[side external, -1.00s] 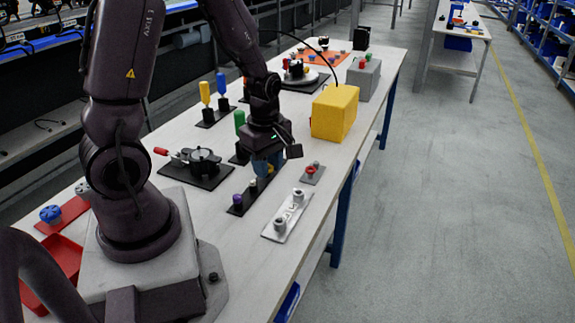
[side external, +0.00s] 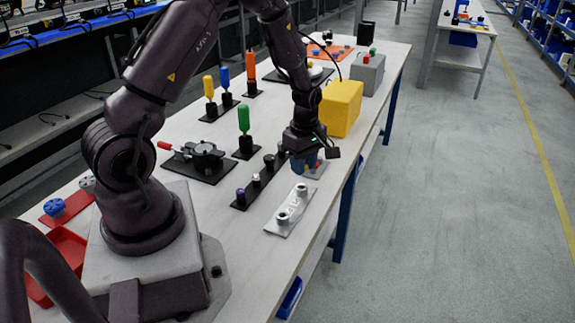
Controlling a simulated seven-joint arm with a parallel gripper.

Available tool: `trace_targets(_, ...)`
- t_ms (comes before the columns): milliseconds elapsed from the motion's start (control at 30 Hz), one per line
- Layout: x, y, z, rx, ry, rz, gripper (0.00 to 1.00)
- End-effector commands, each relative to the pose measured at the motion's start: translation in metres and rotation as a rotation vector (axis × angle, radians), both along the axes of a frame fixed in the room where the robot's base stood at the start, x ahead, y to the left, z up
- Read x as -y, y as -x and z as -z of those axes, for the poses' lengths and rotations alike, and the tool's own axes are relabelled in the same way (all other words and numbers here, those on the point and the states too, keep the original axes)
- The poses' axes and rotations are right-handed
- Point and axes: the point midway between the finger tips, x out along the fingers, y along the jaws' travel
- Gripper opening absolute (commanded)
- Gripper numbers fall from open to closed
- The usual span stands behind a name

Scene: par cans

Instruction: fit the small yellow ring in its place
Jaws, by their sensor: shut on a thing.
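My gripper (side external: 305,168) has blue fingers pointing down and is shut on the small yellow ring (side external: 306,167). Only a speck of yellow shows between the fingers; the rest of the ring is hidden. The gripper hangs above or in front of a small grey plate (side external: 322,170), which it partly covers. A touch of red shows beside the fingers. A silver plate (side external: 287,212) with two raised round posts lies just below the gripper in the picture.
A yellow box (side external: 341,107) and a grey box (side external: 368,74) stand behind the gripper, near the table's right edge. A green-handled tool (side external: 244,120) stands upright to the left. A black fixture with a red handle (side external: 203,157) lies farther left.

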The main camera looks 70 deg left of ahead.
Motion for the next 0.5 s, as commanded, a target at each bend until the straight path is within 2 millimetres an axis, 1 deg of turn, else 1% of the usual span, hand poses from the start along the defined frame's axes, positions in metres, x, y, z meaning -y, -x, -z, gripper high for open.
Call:
trace_targets(167, 0.0, 0.0, 0.009, -0.008, 0.003, 0.001, 0.0)
trace_targets(500, 0.0, 0.0, 0.04, -0.008, 0.004, 0.001, 0.0)
